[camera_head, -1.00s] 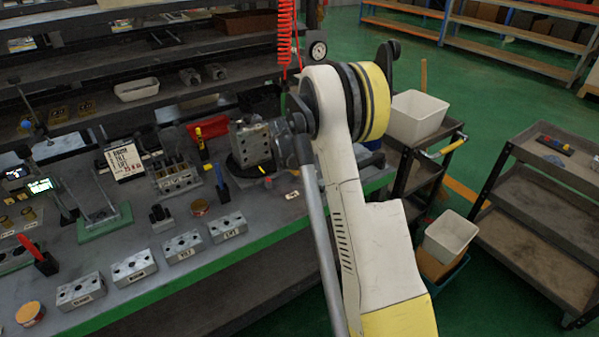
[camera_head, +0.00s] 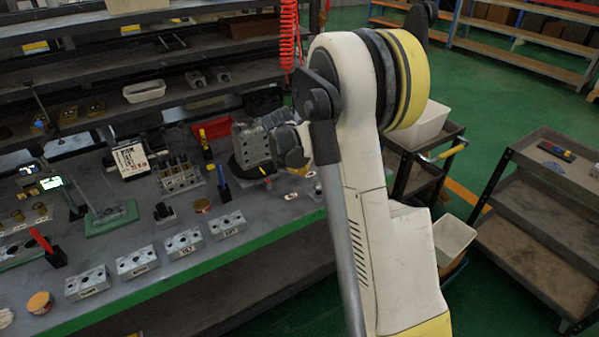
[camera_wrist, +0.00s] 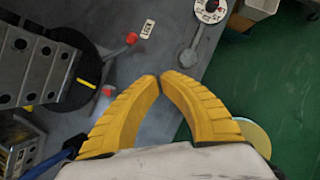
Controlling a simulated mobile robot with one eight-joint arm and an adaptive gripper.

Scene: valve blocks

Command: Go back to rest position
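My gripper (camera_wrist: 160,82) shows in the wrist view as two yellow ridged fingers whose tips meet or nearly meet, with nothing seen between them. It is above the grey workbench (camera_wrist: 150,62) near its edge, apart from the things on it. In the head view my arm rises at the centre right and hides the gripper's fingers. A grey valve block (camera_head: 252,146) stands on a round black base to the left of the arm, and it also shows at the left of the wrist view (camera_wrist: 30,65).
Several labelled metal blocks (camera_head: 138,262) line the front of the bench (camera_head: 290,232). A red bin (camera_head: 213,128) stands behind. Dark carts (camera_head: 520,205) and a white bin (camera_head: 452,238) stand at right. Green floor is open between them.

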